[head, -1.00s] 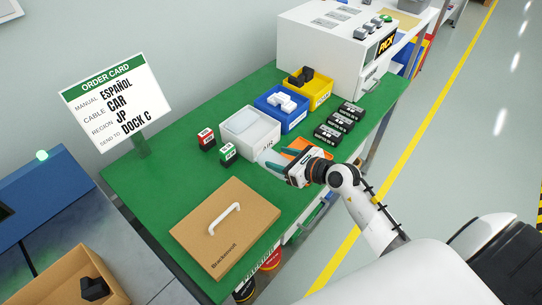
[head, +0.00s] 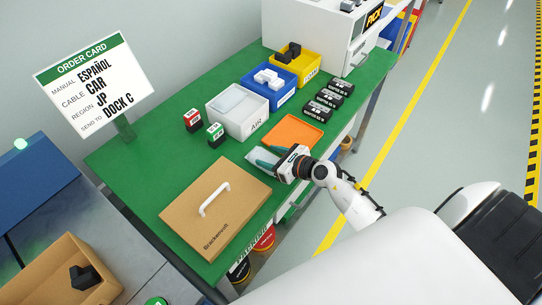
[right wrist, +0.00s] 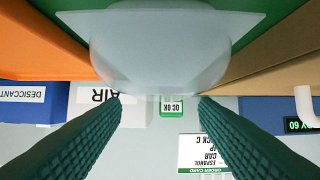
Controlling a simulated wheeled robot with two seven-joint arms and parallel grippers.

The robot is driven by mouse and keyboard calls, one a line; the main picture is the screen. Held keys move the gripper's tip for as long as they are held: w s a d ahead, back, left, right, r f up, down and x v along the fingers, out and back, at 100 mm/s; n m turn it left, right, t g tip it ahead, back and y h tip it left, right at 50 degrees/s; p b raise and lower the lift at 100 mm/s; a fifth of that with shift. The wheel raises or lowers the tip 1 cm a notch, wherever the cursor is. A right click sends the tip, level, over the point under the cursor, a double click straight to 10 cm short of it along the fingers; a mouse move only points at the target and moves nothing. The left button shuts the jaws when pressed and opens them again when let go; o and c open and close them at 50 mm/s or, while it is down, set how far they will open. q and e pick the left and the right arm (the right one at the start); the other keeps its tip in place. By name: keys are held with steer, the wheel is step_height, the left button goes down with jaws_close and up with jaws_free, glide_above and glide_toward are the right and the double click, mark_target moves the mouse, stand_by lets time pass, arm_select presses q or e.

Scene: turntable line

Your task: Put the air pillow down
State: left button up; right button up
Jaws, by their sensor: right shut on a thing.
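The air pillow (right wrist: 160,55) is a pale, translucent, puffy bag. In the right wrist view it fills the top middle, in front of the two green ribbed fingers of my right gripper (right wrist: 160,105). In the head view the pillow (head: 261,159) shows as a pale patch at the tips of my right gripper (head: 265,157), which is shut on it. It is over the green table between the orange tray and the cardboard box; I cannot tell whether it touches the table. My left gripper is not in view.
An orange tray (head: 293,118) lies just behind my right gripper. A cardboard box with a white handle (head: 180,218) stands at the near left. A white AIR bin (head: 238,129), blue bin (head: 283,100) and yellow bin (head: 311,82) line the back. Black packs (head: 323,105) lie to the right.

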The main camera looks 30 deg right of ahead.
steer(key=o, duration=1)
steer(key=shift+c, duration=0.2)
